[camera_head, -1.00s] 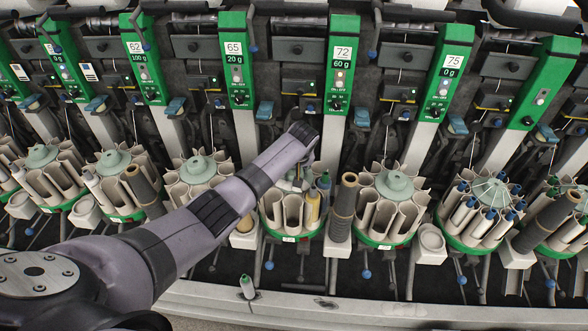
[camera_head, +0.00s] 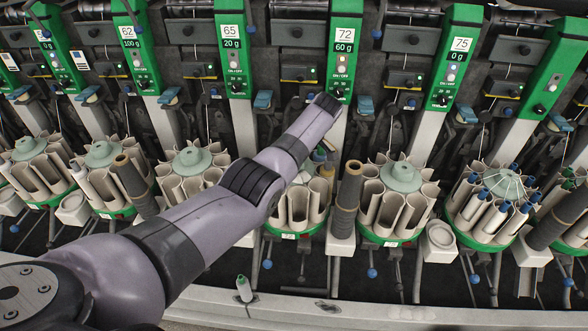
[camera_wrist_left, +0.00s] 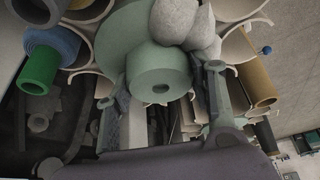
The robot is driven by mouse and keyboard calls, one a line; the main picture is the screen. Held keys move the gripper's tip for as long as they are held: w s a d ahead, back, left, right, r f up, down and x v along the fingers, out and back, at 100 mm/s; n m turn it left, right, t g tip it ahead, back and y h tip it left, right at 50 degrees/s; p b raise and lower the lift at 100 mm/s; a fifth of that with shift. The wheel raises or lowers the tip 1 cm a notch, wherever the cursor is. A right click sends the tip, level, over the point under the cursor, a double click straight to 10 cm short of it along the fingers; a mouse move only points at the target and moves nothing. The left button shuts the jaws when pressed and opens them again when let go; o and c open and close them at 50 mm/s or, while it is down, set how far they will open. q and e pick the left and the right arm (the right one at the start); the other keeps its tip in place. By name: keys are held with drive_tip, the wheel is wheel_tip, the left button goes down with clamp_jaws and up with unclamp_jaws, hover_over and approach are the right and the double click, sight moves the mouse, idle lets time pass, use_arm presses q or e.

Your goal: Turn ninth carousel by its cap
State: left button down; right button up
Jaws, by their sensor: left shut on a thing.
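The carousel (camera_head: 297,209), with beige pockets on a green base, stands below the 72 panel, partly behind my left arm. In the wrist view, a blue and green tube (camera_wrist_left: 45,65) is at the left and a yellow-brown tube (camera_wrist_left: 255,85) at the right. My right gripper is in neither view.
A dark brown cone (camera_head: 348,190) stands just right of the carousel. Another capped carousel (camera_head: 397,200) is beyond it, and one (camera_head: 190,165) is to the left.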

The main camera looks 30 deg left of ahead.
use_arm(q)
drive_tip(key=shift+n+b, duration=0.7)
drive_tip(key=shift+b, duration=0.15)
drive_tip(key=c, duration=0.7)
unclamp_jaws()
drive_tip(key=shift+r, duration=0.25)
drive_tip(key=v, duration=1.1)
drive_tip(key=shift+w+d+r, duration=0.2)
drive_tip(key=shift+w, duration=0.05)
